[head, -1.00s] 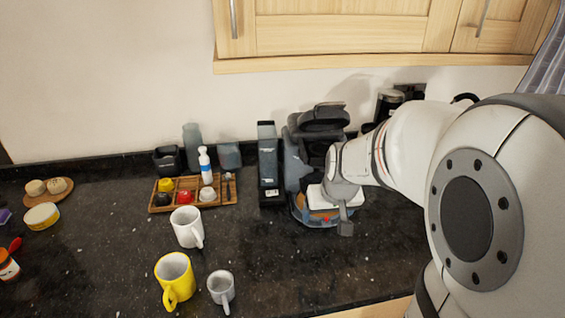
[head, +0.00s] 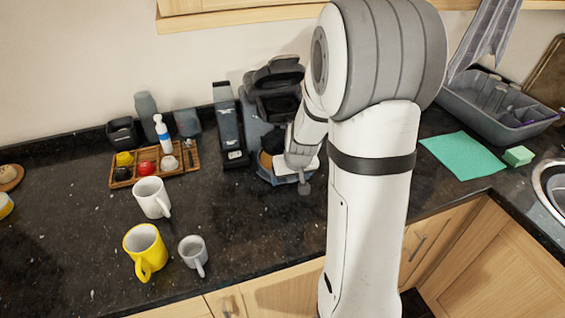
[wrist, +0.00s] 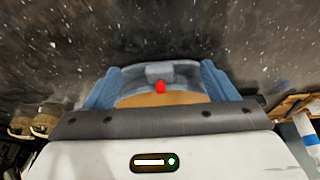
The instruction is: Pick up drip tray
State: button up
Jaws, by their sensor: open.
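The drip tray (head: 277,177) is the low blue-grey part at the foot of the dark coffee machine (head: 268,98). In the wrist view the drip tray (wrist: 157,72) shows a curved blue-grey rim, a red spot and a tan surface. My gripper (head: 303,186) is open and sits over the front of the coffee machine's foot, above the tray. My gripper's white and grey body covers the lower part of the wrist view.
A tall dark container (head: 229,125) stands close left of the machine. A white mug (head: 151,197), yellow mug (head: 144,246) and grey mug (head: 193,250) stand front left. A wooden organiser (head: 183,157) holds small items. A teal mat (head: 462,154) and dish rack (head: 497,100) are right.

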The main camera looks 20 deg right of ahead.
jog(key=shift+f, duration=0.1)
grip_shut()
dwell(0.9)
